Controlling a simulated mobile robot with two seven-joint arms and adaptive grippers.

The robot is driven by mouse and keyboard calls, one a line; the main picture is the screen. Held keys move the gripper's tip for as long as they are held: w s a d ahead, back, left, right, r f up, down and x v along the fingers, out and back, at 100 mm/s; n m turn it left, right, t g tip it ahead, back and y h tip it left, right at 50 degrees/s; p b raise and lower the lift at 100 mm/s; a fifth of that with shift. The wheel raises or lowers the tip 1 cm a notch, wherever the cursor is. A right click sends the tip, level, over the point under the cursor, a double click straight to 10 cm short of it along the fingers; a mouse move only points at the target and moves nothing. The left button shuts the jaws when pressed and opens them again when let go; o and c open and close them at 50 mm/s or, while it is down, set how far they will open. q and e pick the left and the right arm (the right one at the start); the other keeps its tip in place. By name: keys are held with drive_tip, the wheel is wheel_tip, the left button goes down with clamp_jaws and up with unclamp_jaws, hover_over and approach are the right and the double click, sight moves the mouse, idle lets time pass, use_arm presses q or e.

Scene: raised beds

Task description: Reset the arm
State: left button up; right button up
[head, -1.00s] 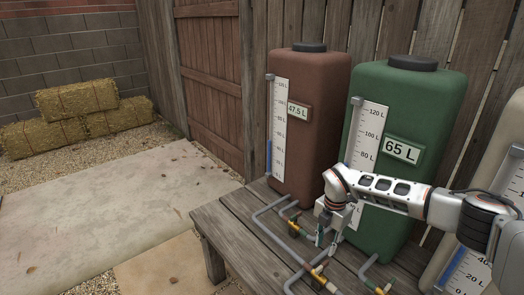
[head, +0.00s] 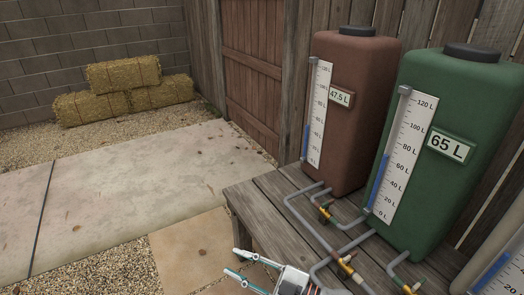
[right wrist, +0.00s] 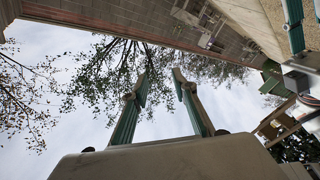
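A brown tank (head: 350,115) marked 47.5 L and a green tank (head: 440,210) marked 65 L stand on a wooden bench (head: 262,205). Grey pipes with valves (head: 345,262) run in front. A pale tank shows at right. Hay bales (head: 125,73) lie far left; the paving (head: 130,190) is clear.

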drive_tip(key=d+f+m+t+h, duration=0.3)
drive_tip(key=d+f+m+h, duration=0.15)
drive_tip(key=d+m, duration=0.2)
drive_tip(key=d+f+m+t+h, duration=0.3)
drive_tip(key=d+m+t+h, duration=0.15)
drive_tip(key=d, duration=0.25)
drive_tip(key=s+d+f+m+g+h, duration=0.4)
drive_tip(key=s+d+f+h, duration=0.1)
drive_tip(key=s+d+f, duration=0.6)
drive_tip(key=shift+s+d+g, duration=0.35)
drive_tip(key=shift+s+d, duration=0.25)
drive_tip(key=shift+s, duration=0.2)
